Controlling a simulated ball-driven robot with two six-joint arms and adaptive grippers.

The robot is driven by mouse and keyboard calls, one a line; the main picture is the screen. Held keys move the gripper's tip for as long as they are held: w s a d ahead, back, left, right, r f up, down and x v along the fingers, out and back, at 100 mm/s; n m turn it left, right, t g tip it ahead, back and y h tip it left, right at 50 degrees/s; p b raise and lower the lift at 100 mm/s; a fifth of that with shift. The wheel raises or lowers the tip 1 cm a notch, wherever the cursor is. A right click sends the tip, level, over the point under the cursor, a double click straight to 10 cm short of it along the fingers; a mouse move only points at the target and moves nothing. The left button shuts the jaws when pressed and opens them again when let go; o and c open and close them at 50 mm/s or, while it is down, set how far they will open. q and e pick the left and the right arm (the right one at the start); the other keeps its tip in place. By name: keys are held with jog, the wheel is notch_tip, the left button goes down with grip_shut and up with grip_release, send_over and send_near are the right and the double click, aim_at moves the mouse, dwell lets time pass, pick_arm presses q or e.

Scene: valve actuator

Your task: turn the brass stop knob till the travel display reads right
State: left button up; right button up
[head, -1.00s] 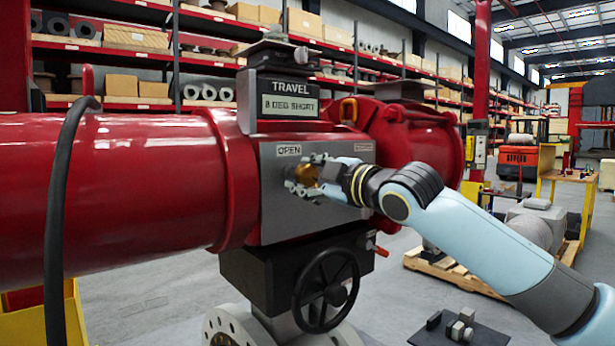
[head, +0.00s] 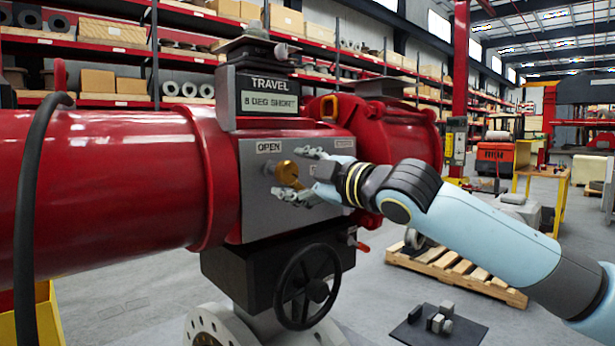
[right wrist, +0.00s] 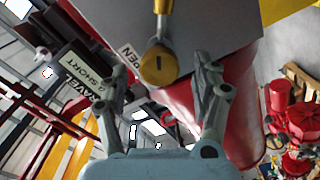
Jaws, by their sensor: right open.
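The brass stop knob (head: 288,172) sticks out of the grey plate (head: 255,215) on the red actuator, below the OPEN label. The travel display (head: 270,101) reads "8 DEG SHORT". My right gripper (head: 292,174) is open, with one finger above the knob and one below it. In the right wrist view the knob (right wrist: 159,66) sits ahead, between the spread fingers (right wrist: 153,78), with clear gaps on both sides. The display (right wrist: 84,72) shows there partly, tilted. My left gripper is out of view.
A black handwheel (head: 307,287) is below the actuator. A black hose (head: 30,190) hangs at the left. A dark mat (head: 465,330) with small blocks lies at the lower right, near a wooden pallet (head: 470,272). Shelves stand behind.

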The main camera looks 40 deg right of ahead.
aim_at(292, 174)
jog(key=s, duration=0.3)
jog(key=shift+s+d, duration=0.25)
jog(key=shift+s+a, duration=0.1)
jog(key=shift+s, duration=0.45)
